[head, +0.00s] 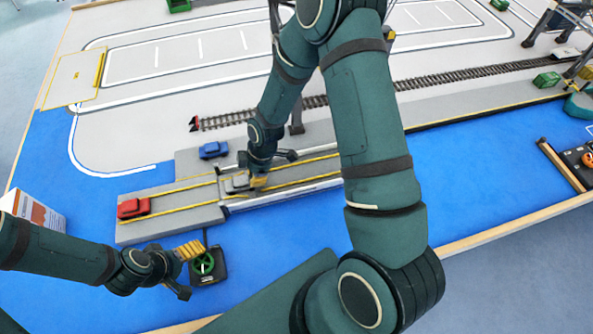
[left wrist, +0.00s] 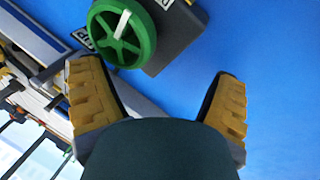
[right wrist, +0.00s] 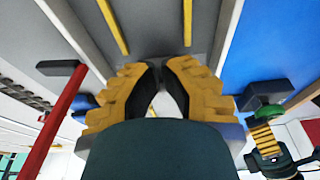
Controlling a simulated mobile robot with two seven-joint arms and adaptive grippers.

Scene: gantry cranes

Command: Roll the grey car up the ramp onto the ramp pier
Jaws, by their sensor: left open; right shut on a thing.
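The grey car (head: 235,185) stands on the grey roadway with yellow lines, near the seam between its left section (head: 165,220) and right section (head: 290,187). My right gripper (head: 259,181) is shut on the car from above and partly hides it. In the right wrist view, the fingers (right wrist: 164,100) nearly meet and only a pale bit shows between them. I cannot tell which section is ramp or pier. My left gripper (head: 184,262) is open beside the green handwheel (head: 203,263); in the left wrist view the wheel (left wrist: 122,35) lies beyond the empty fingers (left wrist: 158,88).
A red car (head: 133,207) sits on the roadway's left section. A blue car (head: 213,150) stands on the grey quay behind. Railway track (head: 440,78) runs further back. A white and orange box (head: 35,210) is at far left.

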